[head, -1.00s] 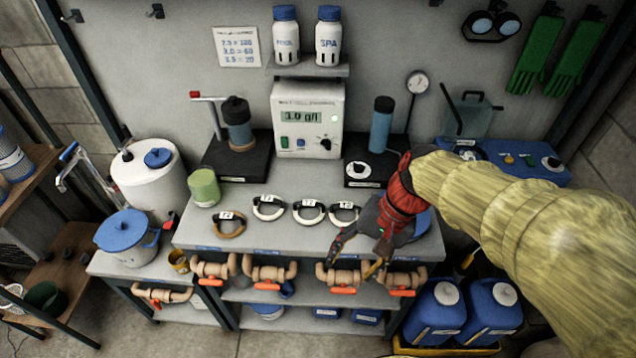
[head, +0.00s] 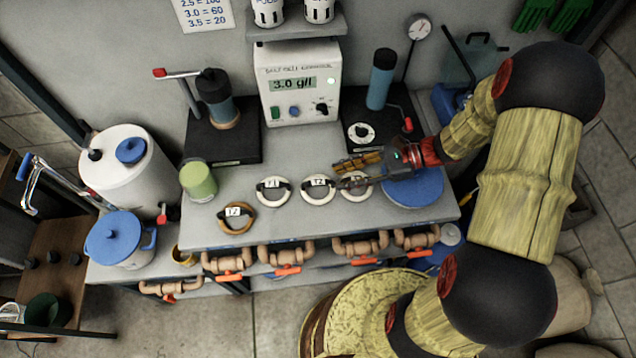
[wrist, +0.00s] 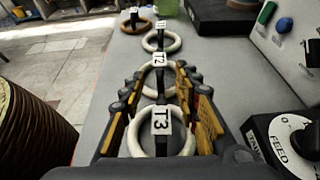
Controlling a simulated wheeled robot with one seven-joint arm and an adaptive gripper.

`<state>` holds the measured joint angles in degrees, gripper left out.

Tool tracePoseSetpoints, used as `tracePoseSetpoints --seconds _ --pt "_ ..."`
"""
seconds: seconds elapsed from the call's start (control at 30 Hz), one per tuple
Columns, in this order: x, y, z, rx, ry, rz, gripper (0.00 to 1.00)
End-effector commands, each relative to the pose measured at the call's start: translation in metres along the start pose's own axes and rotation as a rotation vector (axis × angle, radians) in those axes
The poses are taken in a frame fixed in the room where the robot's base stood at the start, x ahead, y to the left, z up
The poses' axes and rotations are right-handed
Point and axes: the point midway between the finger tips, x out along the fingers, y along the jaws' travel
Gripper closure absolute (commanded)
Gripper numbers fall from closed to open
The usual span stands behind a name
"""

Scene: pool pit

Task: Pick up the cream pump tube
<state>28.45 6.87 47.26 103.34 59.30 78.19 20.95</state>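Three cream pump-tube rings with dark inserts and white tags lie in a row on the grey bench: T1 (head: 258,193), T2 (head: 305,194) and T3 (head: 352,199). In the wrist view T3 (wrist: 131,143) is nearest, with T2 (wrist: 143,82) and T1 (wrist: 146,45) beyond. A tan ring (head: 237,231) lies at the left end. My gripper (head: 343,174) is low over the bench at T3, pointing left. It is open, its yellow-padded fingers (wrist: 160,92) on either side of T3 in the wrist view. I cannot tell whether they touch it. The fingers partly hide T3 in the head view.
A blue round lid (head: 420,190) lies under my wrist at right. A dark pump base with a feed dial (head: 370,139) stands just behind the gripper. A green cup (head: 198,181) is left of the rings. The 3.0 g/l controller (head: 297,85) stands at the back.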

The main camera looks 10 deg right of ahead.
Motion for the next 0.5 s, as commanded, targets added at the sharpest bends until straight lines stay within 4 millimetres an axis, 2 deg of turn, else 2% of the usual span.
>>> tracePoseSetpoints --seconds 0.4,0.5 --pt "0.053 0.000 0.004 -0.003 0.002 0.004 0.68" --pt "0.061 0.000 0.004 -0.002 0.002 0.002 0.68"
